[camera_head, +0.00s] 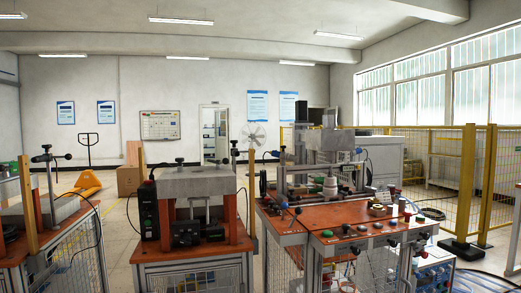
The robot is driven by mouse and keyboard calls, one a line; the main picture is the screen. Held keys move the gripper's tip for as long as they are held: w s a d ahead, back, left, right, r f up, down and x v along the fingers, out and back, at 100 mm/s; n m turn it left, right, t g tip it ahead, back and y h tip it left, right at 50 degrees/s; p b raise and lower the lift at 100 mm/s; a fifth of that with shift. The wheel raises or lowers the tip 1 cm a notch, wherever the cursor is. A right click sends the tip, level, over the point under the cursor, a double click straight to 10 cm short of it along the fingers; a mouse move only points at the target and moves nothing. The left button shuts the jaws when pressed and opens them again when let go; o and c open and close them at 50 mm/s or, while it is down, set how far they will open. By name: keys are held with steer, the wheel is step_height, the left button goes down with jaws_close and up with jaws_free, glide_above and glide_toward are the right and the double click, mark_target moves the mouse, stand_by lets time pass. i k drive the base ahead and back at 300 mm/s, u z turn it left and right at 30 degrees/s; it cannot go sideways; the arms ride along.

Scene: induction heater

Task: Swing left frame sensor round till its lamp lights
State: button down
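My gripper is not in view. A workstation with an orange-brown top (285,222) stands right of centre, with a grey upright machine frame (301,150) at its back. A pale round part (330,187) stands in front of that frame. Small dark fittings crowd around the frame, and I cannot tell which of them is the left frame sensor. Its lamp cannot be made out at this size, so I cannot tell whether it is lit.
A bench with a grey block (197,182) and a black motor (186,233) stands at centre. Another bench (60,212) is cut off at left. A yellow fence (466,185) closes the right side. Narrow floor gaps separate the benches.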

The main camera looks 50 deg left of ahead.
mark_target(284, 156)
steer(key=k, duration=0.85)
steer(key=u, duration=1.85)
steer(key=i, duration=1)
